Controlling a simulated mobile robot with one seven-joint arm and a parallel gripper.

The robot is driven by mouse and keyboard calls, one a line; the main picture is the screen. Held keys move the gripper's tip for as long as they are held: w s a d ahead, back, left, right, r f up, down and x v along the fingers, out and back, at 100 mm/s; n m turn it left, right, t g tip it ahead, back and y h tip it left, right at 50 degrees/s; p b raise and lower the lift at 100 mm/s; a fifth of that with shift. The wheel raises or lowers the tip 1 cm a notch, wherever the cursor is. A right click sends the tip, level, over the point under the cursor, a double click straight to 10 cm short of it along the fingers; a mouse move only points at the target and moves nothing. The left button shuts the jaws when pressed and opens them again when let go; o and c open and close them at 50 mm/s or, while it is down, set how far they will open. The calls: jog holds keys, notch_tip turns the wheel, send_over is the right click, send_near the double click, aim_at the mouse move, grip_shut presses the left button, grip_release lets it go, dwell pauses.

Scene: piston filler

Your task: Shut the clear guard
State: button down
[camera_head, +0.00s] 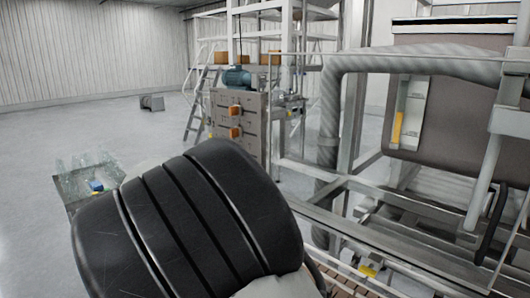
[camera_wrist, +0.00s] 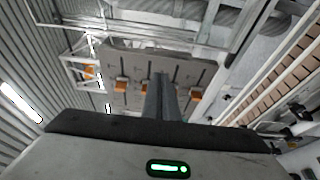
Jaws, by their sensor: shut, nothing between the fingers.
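My gripper (camera_wrist: 160,80) shows in the wrist view with its two dark fingers together and nothing between them. Beyond the fingertips is a grey panel with orange blocks (camera_wrist: 122,88); I cannot tell the gap to it. In the head view my black ribbed arm link fills the lower middle and my gripper is not visible. I cannot pick out the clear guard with certainty in either view. The filler machine's framework (camera_head: 345,115) stands at the right of the head view, and part of it is hidden behind my arm.
A grey cabinet (camera_head: 255,125) with orange parts and a teal motor (camera_head: 237,78) stands at the centre back. Clear items stand on a low stand (camera_head: 75,190) at left. A thick grey hose (camera_head: 420,62) crosses the right. The left floor is mostly open.

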jog(key=p+x, duration=0.2)
jog(key=x, duration=0.7)
jog(key=shift+w+d+r, duration=0.15)
jog(key=shift+w, duration=0.1)
jog(key=shift+d+p, duration=0.25)
jog(key=shift+p, duration=0.05)
jog(key=shift+s+d, duration=1.1)
jog(key=shift+d, duration=0.25)
jog(key=shift+s, duration=0.1)
